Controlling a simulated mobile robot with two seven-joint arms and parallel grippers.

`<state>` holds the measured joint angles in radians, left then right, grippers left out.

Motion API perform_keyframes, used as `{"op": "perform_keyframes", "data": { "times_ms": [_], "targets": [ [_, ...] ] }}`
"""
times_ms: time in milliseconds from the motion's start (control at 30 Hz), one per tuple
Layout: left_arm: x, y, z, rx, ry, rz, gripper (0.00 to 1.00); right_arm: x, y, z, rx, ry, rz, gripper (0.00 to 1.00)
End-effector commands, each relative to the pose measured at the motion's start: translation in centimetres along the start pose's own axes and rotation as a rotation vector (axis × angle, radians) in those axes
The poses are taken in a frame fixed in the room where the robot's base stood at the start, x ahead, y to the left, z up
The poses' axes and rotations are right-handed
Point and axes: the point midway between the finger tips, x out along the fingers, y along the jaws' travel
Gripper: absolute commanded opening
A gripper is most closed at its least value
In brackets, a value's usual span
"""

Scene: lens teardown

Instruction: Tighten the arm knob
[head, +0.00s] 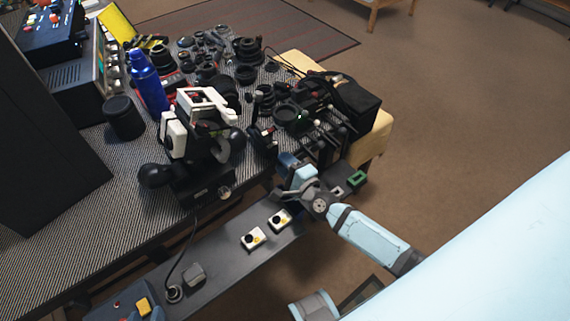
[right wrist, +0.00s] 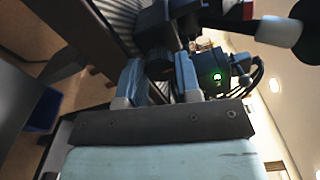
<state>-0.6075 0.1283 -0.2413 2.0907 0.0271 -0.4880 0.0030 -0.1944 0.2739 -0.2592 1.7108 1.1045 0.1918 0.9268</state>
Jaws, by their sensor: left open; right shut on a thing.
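My right gripper (head: 286,162) reaches in from the right to the front edge of the bench, beside a dark apparatus (head: 318,108) with a small green light. In the right wrist view its two pale blue fingers (right wrist: 158,78) close on a dark rounded part (right wrist: 160,64), which looks like the arm knob. In the head view the knob is hidden by the gripper and too small to make out. The green light (right wrist: 217,77) shows just right of the fingers in the right wrist view. My left gripper is not visible.
A black-and-white optical instrument (head: 200,150) stands left of the gripper. A blue bottle (head: 148,85) and black cup (head: 124,117) are behind it. Several lenses crowd the back of the striped bench (head: 60,250). A lower grey shelf (head: 215,262) holds two small white boxes (head: 252,238).

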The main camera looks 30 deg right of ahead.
Motion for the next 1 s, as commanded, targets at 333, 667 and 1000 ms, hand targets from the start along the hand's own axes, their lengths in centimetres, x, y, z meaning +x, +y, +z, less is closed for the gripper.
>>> {"op": "perform_keyframes", "data": {
  "times_ms": [333,667,1000],
  "targets": [
    [-0.01,0.2,-0.19,-0.006,0.005,0.0,0.43,0.0,-0.01,-0.02,0.038,0.0,0.0,0.08],
    [0.12,0.19,0.22,-0.006,-0.003,0.0,0.43,0.0,-0.01,-0.01,0.036,0.0,0.0,0.47],
    [0.09,0.02,0.36,0.001,-0.005,0.0,0.43,-0.15,0.02,-0.01,0.035,0.0,0.001,0.57]
  ]
}}
